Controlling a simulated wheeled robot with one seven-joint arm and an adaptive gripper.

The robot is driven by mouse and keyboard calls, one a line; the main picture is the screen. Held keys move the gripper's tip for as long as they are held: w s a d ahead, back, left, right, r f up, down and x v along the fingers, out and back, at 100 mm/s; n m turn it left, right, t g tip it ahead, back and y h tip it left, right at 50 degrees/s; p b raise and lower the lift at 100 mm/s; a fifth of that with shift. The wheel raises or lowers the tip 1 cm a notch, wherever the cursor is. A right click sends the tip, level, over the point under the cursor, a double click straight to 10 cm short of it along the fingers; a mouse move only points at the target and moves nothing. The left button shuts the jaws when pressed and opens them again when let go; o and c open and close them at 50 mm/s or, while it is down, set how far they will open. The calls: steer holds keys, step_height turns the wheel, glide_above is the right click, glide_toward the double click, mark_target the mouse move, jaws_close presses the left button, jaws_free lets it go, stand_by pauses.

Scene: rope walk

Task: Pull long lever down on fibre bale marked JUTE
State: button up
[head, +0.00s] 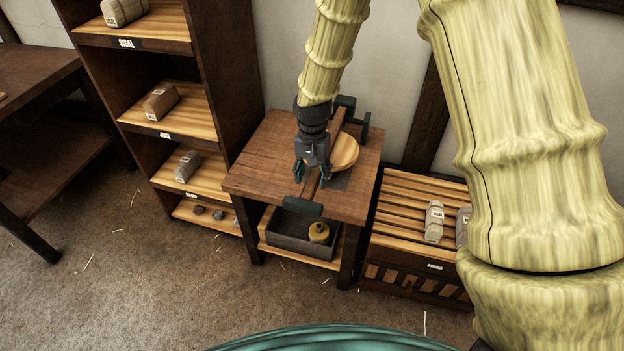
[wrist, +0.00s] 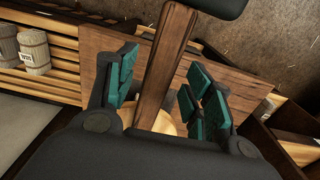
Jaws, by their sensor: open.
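A long wooden lever (head: 312,184) with a dark grip (head: 303,207) at its near end reaches over the small table (head: 260,165). A round light-wood piece (head: 345,152) and a dark frame (head: 362,130) are behind it. My gripper (head: 308,172) is over the lever, pointing down. In the wrist view, my gripper (wrist: 165,95) is open, with its teal finger pads on either side of the lever (wrist: 165,65). The dark grip (wrist: 220,6) shows at the top edge. No bale is visible under the lever, and I cannot read JUTE on any bale.
Shelves (head: 200,60) at left hold several labelled bales. A slatted crate (head: 400,205) at right carries pale bales (head: 434,222). A dark tray (head: 290,232) with a yellow object (head: 319,232) sits below the table. Open floor (head: 170,290) lies in front.

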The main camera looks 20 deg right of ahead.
steer(key=shift+f, duration=1.25)
jaws_close()
